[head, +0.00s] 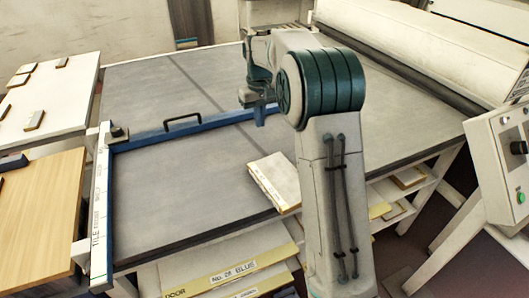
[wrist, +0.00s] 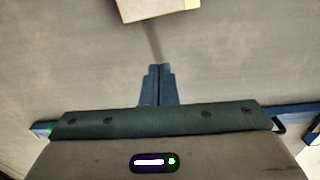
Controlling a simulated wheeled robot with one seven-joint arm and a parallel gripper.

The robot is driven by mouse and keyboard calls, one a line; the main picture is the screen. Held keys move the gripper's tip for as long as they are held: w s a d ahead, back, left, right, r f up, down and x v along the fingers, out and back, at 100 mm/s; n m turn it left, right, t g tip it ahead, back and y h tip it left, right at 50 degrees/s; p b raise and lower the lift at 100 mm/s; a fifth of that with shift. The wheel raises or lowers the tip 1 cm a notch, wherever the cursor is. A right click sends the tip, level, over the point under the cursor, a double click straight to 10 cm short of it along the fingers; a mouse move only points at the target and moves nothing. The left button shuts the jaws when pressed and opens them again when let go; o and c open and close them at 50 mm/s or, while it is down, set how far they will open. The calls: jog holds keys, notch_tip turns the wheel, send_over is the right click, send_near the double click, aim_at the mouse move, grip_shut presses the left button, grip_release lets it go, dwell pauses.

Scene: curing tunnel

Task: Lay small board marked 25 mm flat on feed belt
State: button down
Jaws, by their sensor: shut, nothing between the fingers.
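A small pale board (head: 275,181) with a yellowish edge lies flat near the front edge of a large grey flat surface (head: 180,195), which looks like the feed belt. No 25 mm mark is readable on it. It also shows at the top of the wrist view (wrist: 157,9), partly cut off. My gripper (head: 261,118) is over the grey surface, behind that board and near the blue bar's right end. In the wrist view its fingers (wrist: 158,69) are together with nothing between them, apart from the board. Other small boards (head: 34,119) lie on the white table at left; their marks are unreadable.
A blue bar (head: 190,128) with a black handle lies across the grey surface, joined to a white marked rail (head: 101,215) at left. Labelled boards (head: 225,272) sit below the front edge. A long roller (head: 410,75) runs along the right, near a control box (head: 505,150).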

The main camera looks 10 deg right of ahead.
aim_at(263, 156)
jog(key=f, duration=0.3)
jog(key=w+f, duration=0.1)
jog(key=f, duration=0.3)
jog(key=f+p, duration=0.1)
jog(key=f, duration=0.3)
jog(key=shift+w, duration=0.3)
jog(key=shift+s+f, duration=0.15)
jog(key=shift+s, duration=0.1)
jog(key=shift+s+d+p, duration=0.25)
jog(key=shift+s+p, duration=0.05)
jog(key=shift+s, duration=0.75)
jog(key=shift+s+d, duration=0.1)
jog(key=shift+s, duration=0.55)
